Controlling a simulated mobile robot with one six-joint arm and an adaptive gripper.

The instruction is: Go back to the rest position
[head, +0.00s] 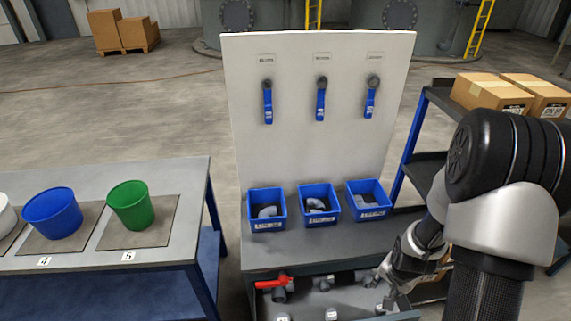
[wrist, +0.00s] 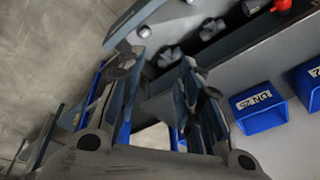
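My gripper (head: 388,296) hangs at the right front of the valve bench, below and right of the right-hand blue bin. In the wrist view its two fingers (wrist: 165,65) stand apart with nothing held between them, so it is open. My arm covers the right part of the head view. Grey pipe fittings (head: 371,279) on the lower front of the bench are close to the gripper.
A white panel (head: 318,140) carries three blue valve handles. Three blue bins (head: 319,203) hold grey parts. A red-handled valve (head: 276,283) is lower. A dark shelf (head: 425,140) with boxes (head: 490,95) stands right. A table (head: 100,245) with buckets is left.

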